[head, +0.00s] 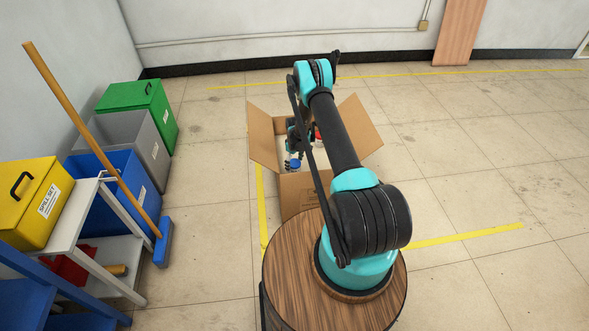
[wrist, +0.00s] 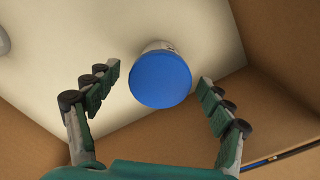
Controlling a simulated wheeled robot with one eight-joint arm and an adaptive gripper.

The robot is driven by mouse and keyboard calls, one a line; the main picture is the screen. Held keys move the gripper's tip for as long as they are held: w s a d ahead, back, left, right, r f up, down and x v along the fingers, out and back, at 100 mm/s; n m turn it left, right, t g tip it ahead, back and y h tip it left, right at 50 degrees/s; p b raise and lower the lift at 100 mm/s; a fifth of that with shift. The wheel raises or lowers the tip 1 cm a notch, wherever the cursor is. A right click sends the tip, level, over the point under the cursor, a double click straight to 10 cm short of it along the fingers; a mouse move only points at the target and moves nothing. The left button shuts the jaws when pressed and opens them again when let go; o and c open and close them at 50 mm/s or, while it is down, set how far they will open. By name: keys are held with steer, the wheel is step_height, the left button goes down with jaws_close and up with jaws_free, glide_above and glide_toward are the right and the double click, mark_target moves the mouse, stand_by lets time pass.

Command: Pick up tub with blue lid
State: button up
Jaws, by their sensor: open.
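The tub with the blue lid (wrist: 160,80) stands inside an open cardboard box. Its round blue lid faces the camera in the wrist view, with a bit of pale side showing above it. In the head view the blue lid (head: 294,163) shows near the front left of the box. My gripper (wrist: 158,82) is open, with one finger to the left of the lid and one to the right. No contact with the tub shows. In the head view my arm hides much of the box's inside and most of my gripper.
The cardboard box (head: 296,192) has its flaps spread open, and its brown walls (wrist: 275,110) rise close to my right finger. A red item (head: 318,134) is partly visible in the box. Bins, a cart and a broom (head: 95,130) stand at the left. Floor at right is clear.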

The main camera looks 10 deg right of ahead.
steer(key=shift+f, duration=0.25)
steer(key=shift+c, duration=0.6)
steer(key=c, duration=1.4)
steer(key=shift+r, duration=0.2)
step_height(320, 180, up, 20)
steer(key=s+d+r+m, duration=0.4)
steer(key=s+r+m, duration=0.5)
steer(key=s+r, duration=0.5)
steer(key=shift+s, duration=1.05)
